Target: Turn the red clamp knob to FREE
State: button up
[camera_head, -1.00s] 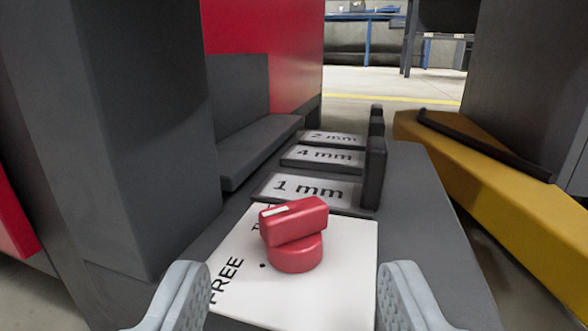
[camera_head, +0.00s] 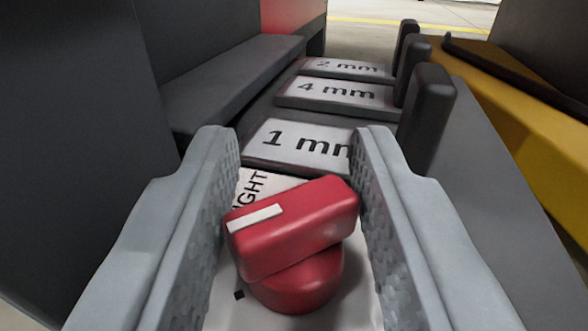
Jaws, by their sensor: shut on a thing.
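The red clamp knob (camera_head: 300,230) has a round base and a bar-shaped grip with a white mark at its left end. It stands on a white label plate (camera_head: 225,305). The bar lies aslant, its marked end lower left and its other end upper right. My gripper (camera_head: 290,170) has one finger on each side of the knob and is shut on its bar. Part of the word TIGHT shows behind the knob. The word FREE is out of view now, and a small black dot shows left of the base.
Plates marked 1 mm (camera_head: 300,147), 4 mm (camera_head: 335,93) and 2 mm (camera_head: 350,68) lie behind the knob, with dark upright tabs (camera_head: 428,115) at their right. A dark grey block (camera_head: 75,130) stands close on the left. A yellow beam (camera_head: 530,140) runs along the right.

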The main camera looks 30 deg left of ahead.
jog(key=shift+c, duration=1.4)
jog(key=shift+d+n+y, duration=0.1)
jog(key=shift+n+y, duration=0.2)
jog(key=shift+y, duration=0.1)
jog(key=shift+n+g+y, duration=0.9)
jog(key=shift+g+y, duration=0.1)
jog(key=shift+n+g+y, duration=1.5)
jog(key=shift+g, duration=0.5)
jog(key=shift+c, duration=0.2)
jog(key=shift+g, duration=0.3)
jog(key=o, duration=1)
jog(key=shift+c, duration=0.2)
